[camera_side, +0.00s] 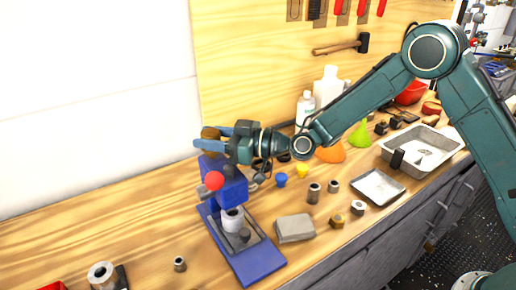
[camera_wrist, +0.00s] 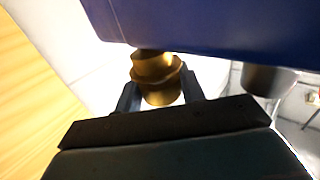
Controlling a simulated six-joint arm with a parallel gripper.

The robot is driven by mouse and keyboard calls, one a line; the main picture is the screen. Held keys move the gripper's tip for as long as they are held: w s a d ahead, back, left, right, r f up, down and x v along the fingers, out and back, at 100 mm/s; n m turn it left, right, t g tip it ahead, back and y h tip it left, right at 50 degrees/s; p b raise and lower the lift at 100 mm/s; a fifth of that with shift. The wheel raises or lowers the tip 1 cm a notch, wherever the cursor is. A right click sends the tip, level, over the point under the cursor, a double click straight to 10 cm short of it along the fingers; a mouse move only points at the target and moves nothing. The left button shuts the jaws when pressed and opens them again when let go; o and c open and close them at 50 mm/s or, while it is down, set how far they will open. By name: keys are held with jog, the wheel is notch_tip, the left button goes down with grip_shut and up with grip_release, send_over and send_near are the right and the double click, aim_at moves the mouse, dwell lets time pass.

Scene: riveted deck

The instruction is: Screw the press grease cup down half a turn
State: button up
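The brass press grease cup (camera_wrist: 158,80) has a stepped, collared body. In the side view the cup (camera_side: 210,132) sits at the top of the blue press (camera_side: 232,190). My gripper (camera_wrist: 160,88) has one finger on each side of the cup, close to its collar. I cannot tell whether both fingers touch it. In the side view my gripper (camera_side: 211,137) reaches in level from the right, and its near finger hides part of the cup. The press body (camera_wrist: 220,25) fills the top of the wrist view.
A red knob (camera_side: 214,181) sticks out from the front of the press. A grey block (camera_side: 295,228), several nuts and bushings, and a metal tray (camera_side: 378,187) lie to the right. White bottles (camera_side: 328,88) stand behind my arm. The bench left of the press is mostly clear.

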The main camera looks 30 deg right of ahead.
jog(key=shift+m+t+h, duration=0.8)
jog(key=shift+t+h, duration=0.1)
jog(key=o, duration=1)
jog(key=shift+s+d, duration=0.1)
jog(key=shift+v, duration=6.75)
jog(key=shift+c, duration=0.2)
